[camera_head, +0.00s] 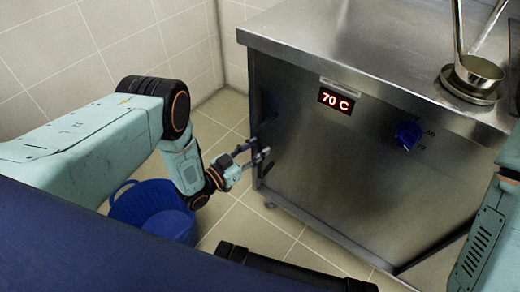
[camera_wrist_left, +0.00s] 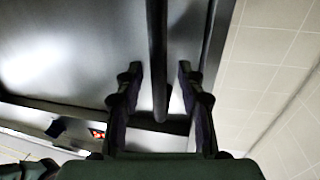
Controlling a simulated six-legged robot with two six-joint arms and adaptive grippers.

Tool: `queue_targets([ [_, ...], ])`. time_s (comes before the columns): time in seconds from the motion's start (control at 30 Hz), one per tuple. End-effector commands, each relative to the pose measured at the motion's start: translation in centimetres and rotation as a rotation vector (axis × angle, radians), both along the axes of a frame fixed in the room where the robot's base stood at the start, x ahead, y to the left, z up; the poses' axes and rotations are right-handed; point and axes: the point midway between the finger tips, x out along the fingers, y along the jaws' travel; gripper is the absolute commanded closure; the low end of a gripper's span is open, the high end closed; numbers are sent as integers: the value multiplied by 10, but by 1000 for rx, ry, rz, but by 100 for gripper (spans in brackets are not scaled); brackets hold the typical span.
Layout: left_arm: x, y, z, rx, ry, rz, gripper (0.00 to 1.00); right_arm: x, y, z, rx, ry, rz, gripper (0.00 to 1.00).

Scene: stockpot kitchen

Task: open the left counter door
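The left counter door (camera_head: 335,180) is a steel panel on the front of the counter and looks shut. Its dark upright bar handle (camera_head: 266,121) is near the panel's left edge. My left gripper (camera_head: 258,151) is at this handle, its fingers pointing at the panel. In the left wrist view the handle (camera_wrist_left: 158,50) runs down between the two open fingers of my left gripper (camera_wrist_left: 160,85), with a gap on each side. Part of my right arm shows at the right edge of the head view; its gripper is out of view.
The steel counter (camera_head: 340,40) carries a red "70 C" display (camera_head: 335,100) and a blue knob (camera_head: 408,137). A ladle (camera_head: 478,68) rests in a metal dish (camera_head: 470,92) on top. A blue tub (camera_head: 155,211) stands on the tiled floor below my left arm.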

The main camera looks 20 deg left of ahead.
Motion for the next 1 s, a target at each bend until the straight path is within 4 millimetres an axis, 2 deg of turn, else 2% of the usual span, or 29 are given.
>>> queue_targets([
  [0.2,13,-9,0,0,1,-3,61,0,0,-5,0,0,0,60],
  [0.47,13,-10,0,0,1,-3,62,0,0,-5,0,0,0,60],
  [0.9,13,-9,0,0,2,-2,100,0,0,-5,0,0,0,60],
  [1.0,13,-9,0,1,3,-2,100,0,0,-5,0,0,0,60],
])
